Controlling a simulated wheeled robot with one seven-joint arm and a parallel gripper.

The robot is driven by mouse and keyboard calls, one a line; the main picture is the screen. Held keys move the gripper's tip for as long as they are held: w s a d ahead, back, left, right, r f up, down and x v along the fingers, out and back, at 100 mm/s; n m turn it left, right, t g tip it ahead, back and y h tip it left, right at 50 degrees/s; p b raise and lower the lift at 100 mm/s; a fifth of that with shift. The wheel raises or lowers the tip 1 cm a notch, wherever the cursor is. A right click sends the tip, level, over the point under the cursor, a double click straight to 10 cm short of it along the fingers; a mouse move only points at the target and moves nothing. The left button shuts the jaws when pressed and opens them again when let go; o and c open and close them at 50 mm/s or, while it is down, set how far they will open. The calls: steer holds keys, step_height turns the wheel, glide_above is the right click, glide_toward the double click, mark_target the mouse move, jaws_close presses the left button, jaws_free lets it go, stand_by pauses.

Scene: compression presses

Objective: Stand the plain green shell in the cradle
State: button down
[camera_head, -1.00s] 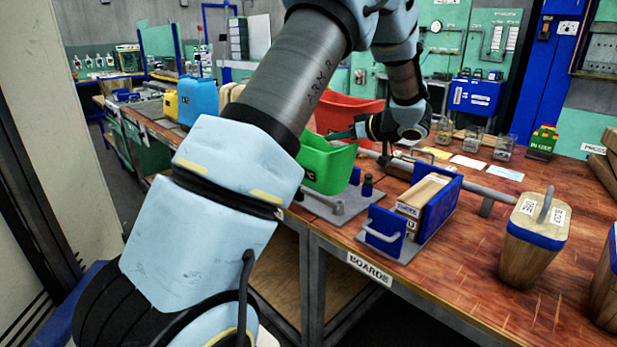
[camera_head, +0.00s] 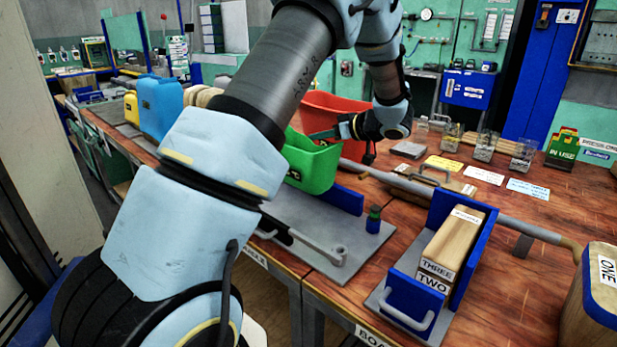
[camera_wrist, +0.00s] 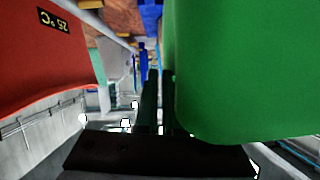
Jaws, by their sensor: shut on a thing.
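My gripper (camera_head: 324,134) is shut on the wall of a green shell (camera_head: 310,165), an open bin shape held with its opening upward. A dark label ending in "C" shows partly on its near side. In the wrist view the green shell (camera_wrist: 245,70) fills the right side, beside my gripper's dark fingers (camera_wrist: 158,100). The cradle (camera_head: 345,250) is a grey plate with a blue wall, a handle and a small blue-and-green post. The shell is over or behind its far left part; I cannot tell whether they touch. My arm hides the plate's left part.
A red shell (camera_head: 345,108) stands close behind the green one; its "25 °C" label shows in the wrist view (camera_wrist: 53,20). A blue-ended holder with wooden boards (camera_head: 450,243) stands right of the cradle. A long grey bar (camera_head: 490,225) crosses the table behind it.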

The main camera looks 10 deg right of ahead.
step_height(320, 180, down, 7)
steer(key=shift+f+p, duration=0.15)
steer(key=shift+p, duration=0.55)
steer(key=shift+f, duration=0.1)
steer(key=c, duration=1)
jaws_free()
